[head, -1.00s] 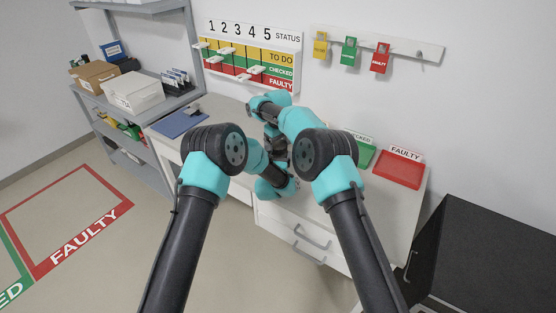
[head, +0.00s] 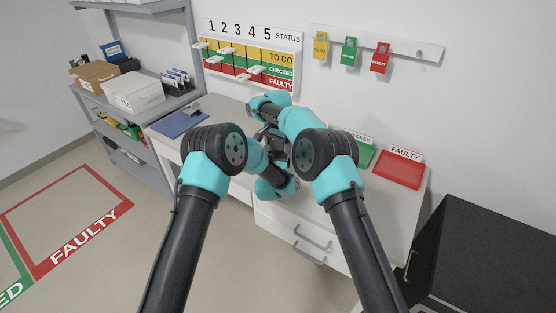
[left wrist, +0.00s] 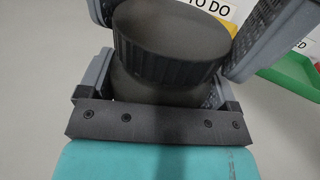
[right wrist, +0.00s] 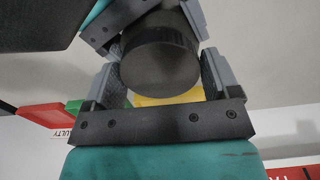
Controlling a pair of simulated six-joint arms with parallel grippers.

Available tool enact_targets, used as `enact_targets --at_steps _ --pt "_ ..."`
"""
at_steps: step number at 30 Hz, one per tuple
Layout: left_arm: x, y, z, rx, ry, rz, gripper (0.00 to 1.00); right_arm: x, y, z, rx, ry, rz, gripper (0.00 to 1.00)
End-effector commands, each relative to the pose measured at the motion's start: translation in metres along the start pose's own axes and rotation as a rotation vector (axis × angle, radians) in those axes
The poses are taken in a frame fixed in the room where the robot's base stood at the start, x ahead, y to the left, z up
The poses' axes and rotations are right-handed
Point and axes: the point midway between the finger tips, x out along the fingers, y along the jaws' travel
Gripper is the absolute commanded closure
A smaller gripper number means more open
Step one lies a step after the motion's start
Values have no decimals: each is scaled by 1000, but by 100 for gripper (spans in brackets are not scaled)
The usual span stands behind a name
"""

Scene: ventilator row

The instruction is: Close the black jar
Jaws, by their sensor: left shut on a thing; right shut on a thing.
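The black jar (left wrist: 160,85) is upright in the left wrist view, its body between the fingers of my left gripper (left wrist: 155,75), which is shut on it. The ribbed black lid (left wrist: 170,35) is over the jar's mouth; I cannot tell whether it is fully seated. In the right wrist view the lid's dark round end (right wrist: 160,65) lies between the fingers of my right gripper (right wrist: 160,80), which is shut on it. In the head view both grippers meet above the desk between my forearms, and the arms mostly hide the jar.
A red FAULTY tray (head: 400,170) and a green CHECKED tray (head: 365,155) stand at the desk's right. A blue clipboard (head: 180,124) lies at its left end. A status board (head: 250,60) and hanging tags (head: 348,52) are on the wall. A black cabinet (head: 480,250) stands at right.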

Motion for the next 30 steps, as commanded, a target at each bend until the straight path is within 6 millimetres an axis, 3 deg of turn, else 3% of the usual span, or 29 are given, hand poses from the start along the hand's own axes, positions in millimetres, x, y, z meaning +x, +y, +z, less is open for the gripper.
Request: enact_targets --at_steps 2,3,8,17,30 --pt "0 0 0 0 -1 0 82 0 0 0 -1 0 0 46" --pt "0 0 0 0 -1 0 82 0 0 0 -2 0 0 15" --pt "0 0 0 0 -1 0 82 0 0 0 -3 0 0 0" --pt "0 0 0 0 -1 0 82 -4 0 0 -4 1 -1 0" --pt "0 0 0 0 -1 0 82 -45 0 0 -5 0 -2 0"
